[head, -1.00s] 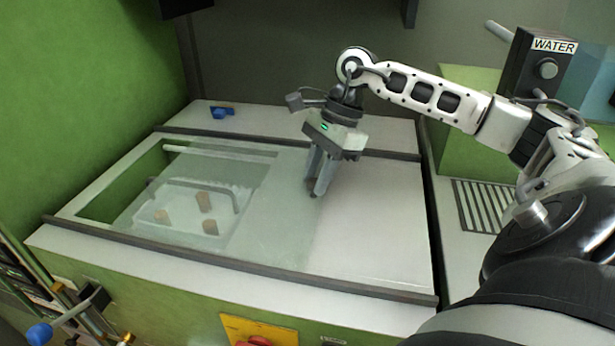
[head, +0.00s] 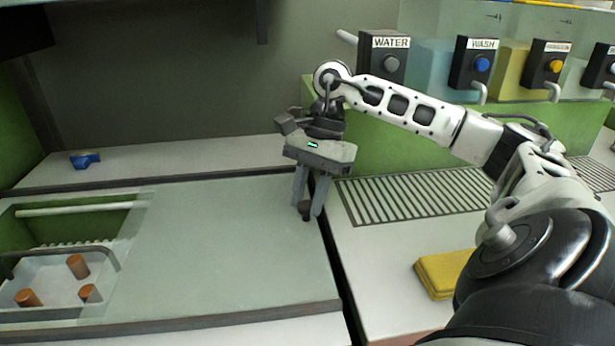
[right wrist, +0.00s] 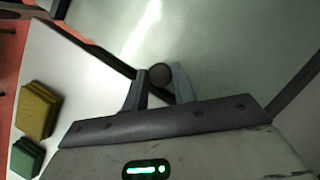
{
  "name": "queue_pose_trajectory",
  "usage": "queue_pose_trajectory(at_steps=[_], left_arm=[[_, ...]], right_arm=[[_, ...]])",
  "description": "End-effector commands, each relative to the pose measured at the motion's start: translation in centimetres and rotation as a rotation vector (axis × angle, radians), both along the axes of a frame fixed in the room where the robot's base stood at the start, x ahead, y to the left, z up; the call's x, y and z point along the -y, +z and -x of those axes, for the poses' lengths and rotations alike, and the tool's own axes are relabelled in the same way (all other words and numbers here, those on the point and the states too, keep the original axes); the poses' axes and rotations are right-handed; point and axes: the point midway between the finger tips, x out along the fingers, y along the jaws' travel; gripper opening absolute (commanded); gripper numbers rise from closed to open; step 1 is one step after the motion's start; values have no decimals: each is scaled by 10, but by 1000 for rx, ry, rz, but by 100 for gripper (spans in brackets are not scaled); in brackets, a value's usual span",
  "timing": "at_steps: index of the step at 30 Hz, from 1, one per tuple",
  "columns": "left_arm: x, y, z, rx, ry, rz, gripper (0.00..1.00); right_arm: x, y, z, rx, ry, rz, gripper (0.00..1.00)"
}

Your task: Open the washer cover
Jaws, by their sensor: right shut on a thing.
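The washer cover (head: 215,240) is a flat translucent pane lying over the right part of the washer top. Its right edge reaches near the dark gap at the washer's right end. My right gripper (head: 307,203) points down and is shut on the cover's small dark round knob (head: 306,215). The knob (right wrist: 160,75) also shows between the fingers in the right wrist view. Left of the cover, the washer opening shows uncovered. In it is a clear tray (head: 50,272) with three brown cork stoppers (head: 77,266). My left gripper is not in view.
A blue object (head: 85,160) lies on the back ledge. On the right are a drain grate (head: 415,200), a yellow cloth stack (head: 445,272) and dispensers labelled WATER (head: 390,58) and WASH (head: 478,62). A green stack (right wrist: 27,157) shows in the right wrist view.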

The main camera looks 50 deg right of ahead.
Motion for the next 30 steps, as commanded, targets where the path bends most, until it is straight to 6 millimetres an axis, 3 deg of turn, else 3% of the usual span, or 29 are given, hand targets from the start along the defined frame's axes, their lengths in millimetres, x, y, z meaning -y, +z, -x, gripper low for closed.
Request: queue_pose_trajectory(at_steps=[7,8,9,10,22,26,30], left_arm=[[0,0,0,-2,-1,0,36],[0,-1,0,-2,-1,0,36],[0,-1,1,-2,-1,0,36],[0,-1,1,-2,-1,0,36],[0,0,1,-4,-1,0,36],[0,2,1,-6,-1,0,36],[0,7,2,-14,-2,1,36]], right_arm=[[1,1,0,5,-3,0,0],[1,1,0,5,-3,1,32],[1,1,0,5,-3,1,43],[1,1,0,5,-3,1,48],[4,9,-1,5,-4,0,48],[12,30,-1,7,-5,-2,48],[25,63,-3,10,-5,-3,48]])
